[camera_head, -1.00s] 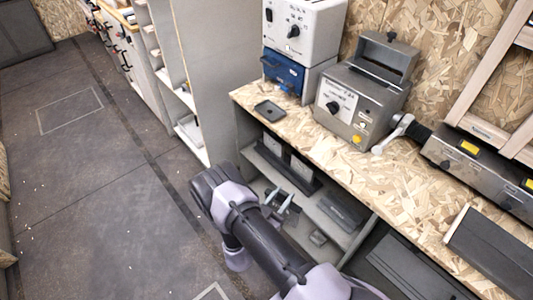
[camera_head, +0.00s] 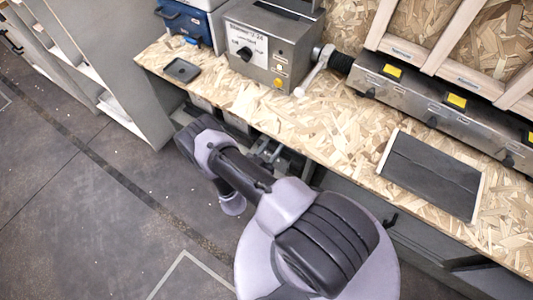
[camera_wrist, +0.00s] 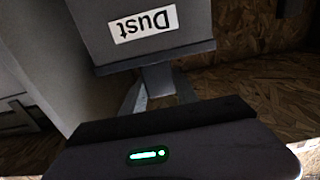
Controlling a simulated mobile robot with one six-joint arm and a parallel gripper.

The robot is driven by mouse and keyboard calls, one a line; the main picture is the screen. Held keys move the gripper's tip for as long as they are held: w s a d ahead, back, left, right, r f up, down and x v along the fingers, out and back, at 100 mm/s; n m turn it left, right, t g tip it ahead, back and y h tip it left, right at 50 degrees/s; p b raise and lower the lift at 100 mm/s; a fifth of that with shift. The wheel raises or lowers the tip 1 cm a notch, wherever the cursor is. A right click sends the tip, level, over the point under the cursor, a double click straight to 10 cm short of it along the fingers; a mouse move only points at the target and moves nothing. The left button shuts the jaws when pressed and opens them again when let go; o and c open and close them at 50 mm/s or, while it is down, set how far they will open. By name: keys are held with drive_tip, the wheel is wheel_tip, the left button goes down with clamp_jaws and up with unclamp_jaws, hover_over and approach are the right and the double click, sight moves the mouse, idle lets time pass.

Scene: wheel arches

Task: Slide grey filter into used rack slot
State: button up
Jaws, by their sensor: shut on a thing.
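In the wrist view my gripper (camera_wrist: 160,92) has its two fingers closed on a tab below a grey box-shaped thing with a white "Dust" label (camera_wrist: 142,26), which I take to be the grey filter. The filter cannot be made out clearly there. I cannot tell which thing is the used rack or see its slot.
The chipboard workbench (camera_head: 300,128) carries a grey machine (camera_head: 268,55), a small dark tray (camera_head: 182,70) and a dark flat panel (camera_head: 432,176). A long metal unit (camera_head: 430,103) stands along the back. Open floor (camera_head: 75,215) lies to the left.

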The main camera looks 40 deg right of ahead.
drive_tip(key=b+x, duration=0.2)
drive_tip(key=x, duration=0.7)
drive_tip(key=shift+w+d+f+b, duration=0.1)
drive_tip(key=shift+f+b, duration=0.95)
drive_tip(key=shift+f, duration=0.25)
drive_tip(key=shift+w+d+f+b, duration=0.1)
drive_tip(key=shift+f+b, duration=0.95)
drive_tip(key=shift+f, duration=0.25)
drive_tip(key=o, duration=1.2)
drive_tip(key=shift+s, duration=0.1)
drive_tip(key=p+v, duration=0.4)
drive_tip(key=v, duration=1)
drive_tip(key=shift+a+r+p, duration=0.2)
drive_tip(key=shift+a+p, duration=0.15)
drive_tip(key=b+v, duration=0.2)
drive_tip(key=v, duration=0.9)
drive_tip(key=shift+s+a+f, duration=0.2)
drive_tip(key=shift+s+a, duration=0.1)
